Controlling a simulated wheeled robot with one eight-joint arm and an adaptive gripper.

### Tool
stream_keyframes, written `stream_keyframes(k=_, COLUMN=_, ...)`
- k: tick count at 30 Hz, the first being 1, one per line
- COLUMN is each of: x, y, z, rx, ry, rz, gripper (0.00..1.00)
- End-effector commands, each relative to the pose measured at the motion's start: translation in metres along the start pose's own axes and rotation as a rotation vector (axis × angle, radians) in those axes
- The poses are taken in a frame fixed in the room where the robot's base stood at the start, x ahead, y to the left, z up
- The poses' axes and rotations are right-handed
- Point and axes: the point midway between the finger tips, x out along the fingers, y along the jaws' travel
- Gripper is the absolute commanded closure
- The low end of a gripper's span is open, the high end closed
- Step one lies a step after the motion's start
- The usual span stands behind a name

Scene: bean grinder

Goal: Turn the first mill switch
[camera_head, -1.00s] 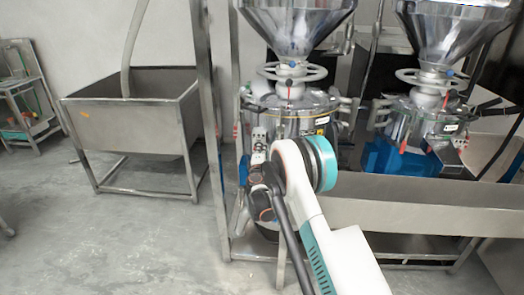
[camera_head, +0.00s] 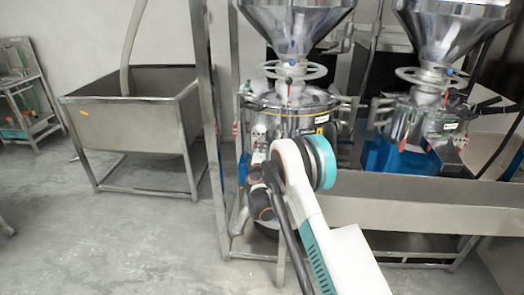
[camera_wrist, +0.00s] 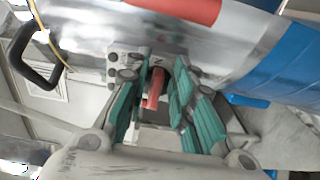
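The first mill (camera_head: 290,115) stands in the middle of the head view, under a steel hopper. In the wrist view, a grey switch plate (camera_wrist: 116,58) is fixed by the shiny mill body, and a red switch handle (camera_wrist: 155,88) stands out from it. My gripper (camera_wrist: 160,72) has its teal fingers apart, one on each side of the red handle. I cannot tell whether either finger touches it. In the head view my fingers are hidden by my own arm; a small part of the switch area (camera_head: 260,135) shows above it.
A second mill (camera_head: 420,125) stands to the right. A steel trough (camera_head: 420,203) runs along the front of the mills, and a steel post (camera_head: 209,120) rises left of the first mill. A steel tub (camera_head: 135,135) stands further left.

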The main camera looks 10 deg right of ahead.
Motion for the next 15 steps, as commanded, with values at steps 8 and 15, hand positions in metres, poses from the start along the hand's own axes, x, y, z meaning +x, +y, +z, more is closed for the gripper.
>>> stream_keyframes(k=8, x=0.000, y=0.000, z=0.000, rx=-0.001, ry=0.000, rz=0.000, gripper=0.70)
stream_keyframes(k=15, x=-0.017, y=0.001, z=-0.001, rx=-0.001, ry=0.001, rz=0.000, gripper=0.70)
